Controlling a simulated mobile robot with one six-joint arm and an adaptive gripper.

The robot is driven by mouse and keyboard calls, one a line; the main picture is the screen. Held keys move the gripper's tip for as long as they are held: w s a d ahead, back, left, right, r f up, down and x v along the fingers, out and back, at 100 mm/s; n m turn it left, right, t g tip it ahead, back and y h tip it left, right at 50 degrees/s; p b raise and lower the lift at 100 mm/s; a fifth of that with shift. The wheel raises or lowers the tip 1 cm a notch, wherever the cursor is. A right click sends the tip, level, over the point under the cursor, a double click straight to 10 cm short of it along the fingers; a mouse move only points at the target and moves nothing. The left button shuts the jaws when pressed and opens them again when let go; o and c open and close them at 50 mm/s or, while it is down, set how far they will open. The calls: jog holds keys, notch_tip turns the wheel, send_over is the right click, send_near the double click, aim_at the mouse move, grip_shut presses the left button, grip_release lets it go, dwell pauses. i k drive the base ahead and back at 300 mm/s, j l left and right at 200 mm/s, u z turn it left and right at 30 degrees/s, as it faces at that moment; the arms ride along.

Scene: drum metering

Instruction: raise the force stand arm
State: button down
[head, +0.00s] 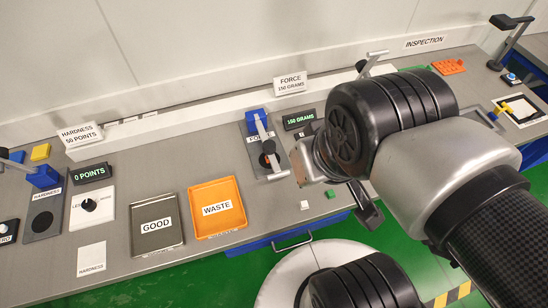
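The force stand (255,120) is on the bench near the middle of the head view, with a blue block at its back and a dark base plate. Its light grey arm (261,130) runs from the blue block forward over the plate to a black round part. My gripper (366,207) is to the right of the stand. Only a dark finger-like part shows below my wrist. My wrist hides the rest, so I cannot tell its opening or whether it touches anything.
The display (299,120) reading 150 GRAMS is right of the stand. An orange WASTE tray (243,205) and a grey GOOD tray (136,215) lie left. A small white block (304,205) and green block (330,194) sit near the front edge.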

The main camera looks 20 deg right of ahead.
aim_at(269, 146)
jog(key=i+j+z, duration=0.1)
jog(key=j, duration=0.7)
jog(key=i+j, duration=0.1)
jog(key=j, duration=0.65)
jog(key=z, duration=0.05)
